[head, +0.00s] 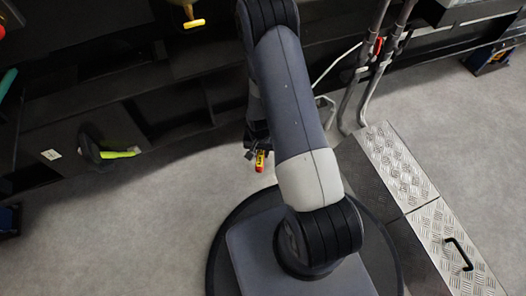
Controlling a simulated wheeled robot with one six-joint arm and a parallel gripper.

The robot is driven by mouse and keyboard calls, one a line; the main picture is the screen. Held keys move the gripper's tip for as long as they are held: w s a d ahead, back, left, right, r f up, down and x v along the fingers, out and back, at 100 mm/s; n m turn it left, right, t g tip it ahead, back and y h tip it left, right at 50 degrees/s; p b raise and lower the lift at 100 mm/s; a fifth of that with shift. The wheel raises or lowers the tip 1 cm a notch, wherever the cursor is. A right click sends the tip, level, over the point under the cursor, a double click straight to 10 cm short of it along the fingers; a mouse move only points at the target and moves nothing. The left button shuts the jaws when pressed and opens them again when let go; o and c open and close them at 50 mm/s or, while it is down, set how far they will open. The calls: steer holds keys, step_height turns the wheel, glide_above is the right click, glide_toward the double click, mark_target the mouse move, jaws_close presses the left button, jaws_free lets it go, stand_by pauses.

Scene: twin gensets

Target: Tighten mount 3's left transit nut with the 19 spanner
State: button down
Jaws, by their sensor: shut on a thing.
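My gripper (256,146) shows only in part in the head view, below and behind my arm's upper link. It is shut on a small yellow piece with a red end and dark marks (260,161), which looks like the grip of the 19 spanner. The spanner's jaw and any size mark cannot be made out. I cannot tell which is mount 3, and no nut can be made out.
A dark genset frame (180,90) runs across the back. A black part with a yellow-green strip (120,154) sticks out at left. Grey pipes with a red-handled valve (378,46) stand right of my arm. A checker-plate cover (440,230) lies at right. Grey floor (130,235) is clear at left.

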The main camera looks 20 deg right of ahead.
steer(key=shift+w+a+m, duration=0.4)
steer(key=shift+a+m, duration=0.05)
steer(key=shift+a, duration=0.2)
steer(key=shift+w+a+m, duration=0.35)
steer(key=shift+a+m, duration=0.1)
steer(key=shift+a, duration=0.15)
steer(key=shift+b, duration=0.3)
steer(key=shift+w+a+m, duration=0.85)
steer(key=shift+a+m, duration=0.05)
steer(key=shift+a, duration=0.15)
steer(key=shift+w+a+m+b, duration=0.6)
steer(key=shift+w+a+m, duration=0.3)
steer(key=shift+w, duration=0.15)
